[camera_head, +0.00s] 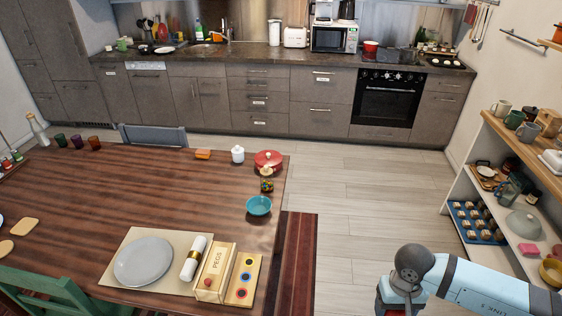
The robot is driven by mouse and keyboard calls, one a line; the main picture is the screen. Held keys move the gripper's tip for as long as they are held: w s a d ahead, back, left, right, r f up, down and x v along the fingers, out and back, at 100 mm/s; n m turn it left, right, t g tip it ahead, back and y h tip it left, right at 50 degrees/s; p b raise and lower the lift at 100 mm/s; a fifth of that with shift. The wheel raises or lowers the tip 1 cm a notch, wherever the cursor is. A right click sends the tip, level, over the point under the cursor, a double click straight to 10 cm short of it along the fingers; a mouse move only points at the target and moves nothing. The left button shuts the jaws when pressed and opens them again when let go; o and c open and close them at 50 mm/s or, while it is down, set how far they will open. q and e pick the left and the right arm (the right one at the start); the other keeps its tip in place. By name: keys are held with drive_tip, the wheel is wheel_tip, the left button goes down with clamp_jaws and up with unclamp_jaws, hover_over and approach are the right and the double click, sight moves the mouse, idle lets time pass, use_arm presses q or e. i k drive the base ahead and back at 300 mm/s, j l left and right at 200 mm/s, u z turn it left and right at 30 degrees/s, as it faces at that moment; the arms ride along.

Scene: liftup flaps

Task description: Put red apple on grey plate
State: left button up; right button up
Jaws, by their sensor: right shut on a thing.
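The grey plate (144,261) lies empty on a beige placemat (118,289) at the front of the wooden table. My right gripper (397,302) is at the bottom edge, right of the table and well away from the plate. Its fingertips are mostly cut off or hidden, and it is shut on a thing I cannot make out. A little red shows at its left side, but I cannot tell whether this is the apple. No red apple can be clearly picked out elsewhere. My left gripper is not in view.
Right of the plate are a rolled napkin (194,258), a wooden PEGS box (216,272) and a board with coloured rings (243,279). A teal bowl (259,206) and red pot (268,160) stand behind. A shelf (500,220) stands at right.

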sight(144, 265)
drive_tip(key=j+u, duration=0.1)
drive_tip(key=j, duration=0.35)
drive_tip(key=i+j, duration=0.1)
drive_tip(key=j, duration=0.35)
drive_tip(key=i+j+u, duration=0.15)
drive_tip(key=j, duration=0.75)
drive_tip(key=i+j, duration=0.1)
drive_tip(key=j, duration=0.75)
drive_tip(key=i+j, duration=0.15)
drive_tip(key=j, duration=0.75)
drive_tip(key=i+u, duration=0.05)
